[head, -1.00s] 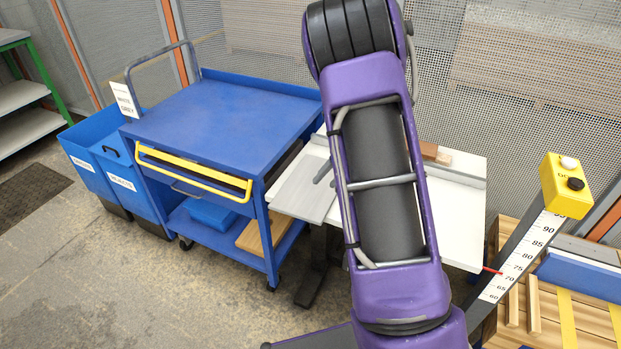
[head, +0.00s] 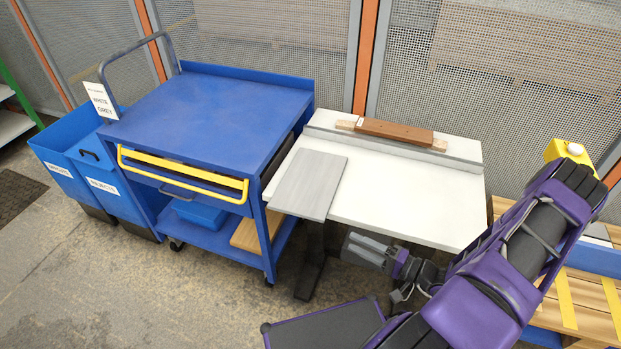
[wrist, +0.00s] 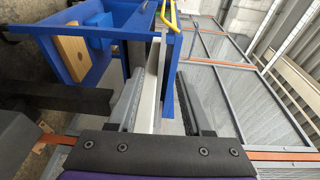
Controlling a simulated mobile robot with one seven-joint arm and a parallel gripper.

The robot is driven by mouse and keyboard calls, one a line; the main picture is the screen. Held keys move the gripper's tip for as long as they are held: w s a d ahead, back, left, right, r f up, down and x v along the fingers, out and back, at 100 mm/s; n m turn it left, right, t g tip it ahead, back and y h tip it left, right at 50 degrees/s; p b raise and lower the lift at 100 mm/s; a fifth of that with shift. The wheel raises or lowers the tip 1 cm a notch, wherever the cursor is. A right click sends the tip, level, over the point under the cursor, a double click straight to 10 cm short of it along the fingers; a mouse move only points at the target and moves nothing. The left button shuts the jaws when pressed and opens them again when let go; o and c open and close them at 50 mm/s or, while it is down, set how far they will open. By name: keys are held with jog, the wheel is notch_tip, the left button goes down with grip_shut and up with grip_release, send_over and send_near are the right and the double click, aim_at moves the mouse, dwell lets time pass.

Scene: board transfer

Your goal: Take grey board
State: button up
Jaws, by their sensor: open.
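The grey board (head: 309,184) lies flat on the left end of the white table (head: 405,204) in the head view, with its near end past the table's front edge. My gripper (head: 349,247) is open, low in front of the table, to the right of and below the board's near end. It looks empty and apart from the board. In the wrist view, a pale slab seen edge-on shows between the two fingers of my gripper (wrist: 158,75). I cannot tell there how much of it is board and how much is table top.
A blue cart (head: 205,115) with a yellow handle stands left of the table. Blue bins (head: 85,165) stand further left. A brown wooden block (head: 395,131) lies at the table's back. A yellow-topped post (head: 570,152) and pallet are at right.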

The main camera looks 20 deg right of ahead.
send_near(305, 214)
jog(key=shift+t, duration=0.4)
jog(key=x, duration=0.6)
jog(key=f+x, duration=0.1)
jog(key=x, duration=0.3)
grip_shut()
dwell(1.0)
